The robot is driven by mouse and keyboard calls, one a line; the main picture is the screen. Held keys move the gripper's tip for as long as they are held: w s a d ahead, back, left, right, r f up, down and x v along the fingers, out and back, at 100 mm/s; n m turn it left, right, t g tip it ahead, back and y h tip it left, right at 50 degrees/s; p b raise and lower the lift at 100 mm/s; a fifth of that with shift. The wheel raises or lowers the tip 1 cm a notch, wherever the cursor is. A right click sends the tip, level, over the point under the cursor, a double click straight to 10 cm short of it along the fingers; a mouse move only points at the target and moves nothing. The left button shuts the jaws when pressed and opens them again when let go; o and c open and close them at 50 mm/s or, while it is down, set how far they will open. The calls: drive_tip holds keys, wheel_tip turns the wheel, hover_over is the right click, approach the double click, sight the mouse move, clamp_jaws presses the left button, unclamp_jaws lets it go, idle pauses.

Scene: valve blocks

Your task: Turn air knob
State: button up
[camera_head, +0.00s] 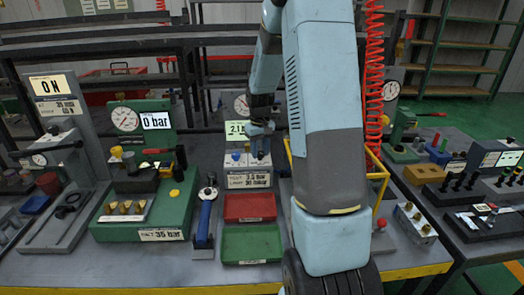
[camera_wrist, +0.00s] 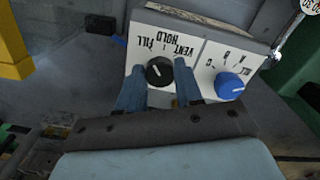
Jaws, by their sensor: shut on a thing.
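A black knob (camera_wrist: 158,69) with a white pointer line sits on a white panel (camera_wrist: 200,52) in the wrist view, below the printed words VENT, HOLD and FILL. My gripper (camera_wrist: 160,82) has its two blue fingers on either side of this knob and is shut on it. A blue knob (camera_wrist: 230,86) with its own scale is on the same panel, to the right of the fingers. In the head view the small panel unit (camera_head: 248,162) stands behind the trays, with my gripper (camera_head: 262,130) over it. The black knob is hard to make out there.
A red tray (camera_head: 249,207) and a green tray (camera_head: 250,243) lie in front of the unit. A blue-handled tool (camera_head: 205,218) stands left of them. A yellow frame (camera_head: 380,170) and red coiled hose (camera_head: 374,80) are right of my arm.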

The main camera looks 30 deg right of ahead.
sight(260, 152)
drive_tip(key=shift+s+n, duration=0.15)
drive_tip(key=shift+n, duration=0.65)
drive_tip(key=o, duration=1)
drive_tip(key=shift+o, duration=0.2)
wheel_tip(260, 152, up, 14)
drive_tip(key=shift+f, duration=0.15)
